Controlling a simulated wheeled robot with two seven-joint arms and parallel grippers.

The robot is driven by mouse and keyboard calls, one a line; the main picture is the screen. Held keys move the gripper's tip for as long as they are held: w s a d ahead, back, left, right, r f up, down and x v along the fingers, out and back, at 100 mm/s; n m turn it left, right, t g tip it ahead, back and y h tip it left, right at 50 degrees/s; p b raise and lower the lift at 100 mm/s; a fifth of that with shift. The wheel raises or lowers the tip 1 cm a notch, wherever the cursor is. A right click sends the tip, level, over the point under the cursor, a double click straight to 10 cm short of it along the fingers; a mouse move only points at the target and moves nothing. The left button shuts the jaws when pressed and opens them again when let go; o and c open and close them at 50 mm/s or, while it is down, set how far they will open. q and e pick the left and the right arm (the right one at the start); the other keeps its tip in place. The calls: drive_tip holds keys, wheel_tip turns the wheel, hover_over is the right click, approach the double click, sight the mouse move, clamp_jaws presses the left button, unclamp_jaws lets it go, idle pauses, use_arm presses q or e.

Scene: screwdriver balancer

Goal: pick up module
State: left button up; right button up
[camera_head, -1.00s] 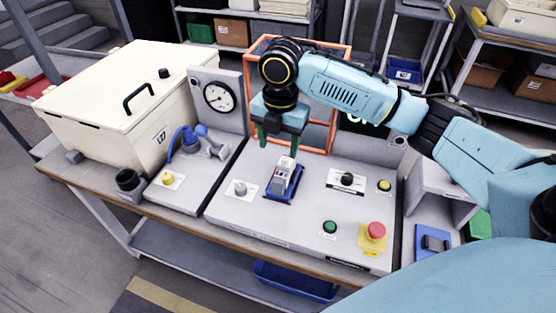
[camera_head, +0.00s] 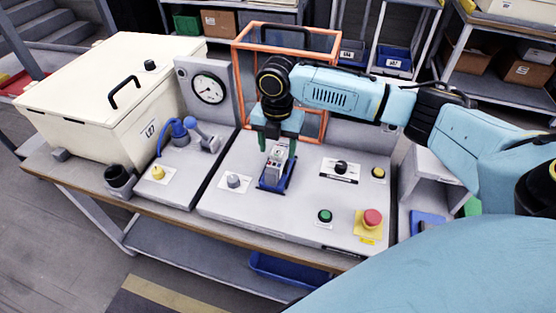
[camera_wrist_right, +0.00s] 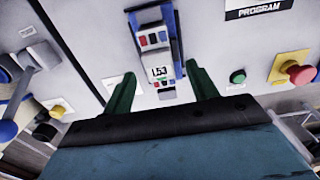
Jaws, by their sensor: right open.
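The module (camera_head: 276,163) is a small grey-white block with red and blue marks, seated in a blue cradle (camera_head: 264,186) on the grey panel. In the right wrist view the module (camera_wrist_right: 154,45) shows a label reading L53, and the blue cradle (camera_wrist_right: 176,38) runs along its sides. My right gripper (camera_head: 276,151) points down over the module, its green fingers open on either side of it. In the right wrist view the fingers (camera_wrist_right: 163,90) are apart, with the module's near end between and just beyond them. I cannot tell whether they touch it. My left gripper is not in view.
The panel carries a grey knob (camera_head: 233,181), a black knob (camera_head: 341,167), a green button (camera_head: 325,216) and a red emergency button (camera_head: 371,218). An orange frame (camera_head: 325,65) stands behind. A cream box (camera_head: 110,90) and a gauge (camera_head: 208,88) are at left.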

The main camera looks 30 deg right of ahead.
drive_tip(key=shift+f, duration=1.4)
clamp_jaws()
